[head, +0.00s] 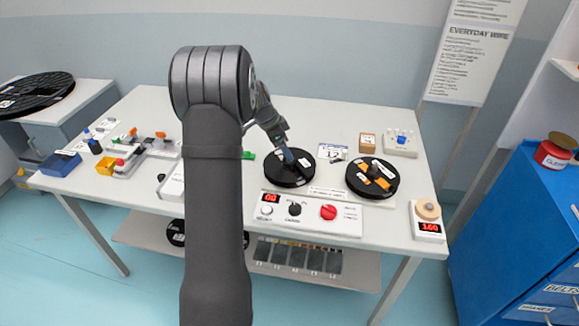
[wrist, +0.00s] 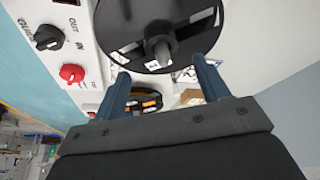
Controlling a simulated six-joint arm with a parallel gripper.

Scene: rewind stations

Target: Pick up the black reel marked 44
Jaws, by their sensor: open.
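A black reel (head: 283,176) lies flat on the bench's control station, with my gripper (head: 291,160) low over it. In the wrist view this reel (wrist: 125,32) fills the top, with a grey hub post at its middle and a pale label on its right. My open gripper (wrist: 161,68) has one finger on either side below the hub, with nothing held. A second black reel (head: 366,188) with orange patches lies to the right; it also shows in the wrist view (wrist: 145,106) between the fingers. I cannot read a 44 on any reel.
A control panel (head: 310,222) with a red knob lies in front of the reels. A small cardboard box (head: 367,143) and a number card (head: 332,151) stand behind. Coloured fittings crowd the bench's left. Another black reel (head: 175,232) is on the lower shelf.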

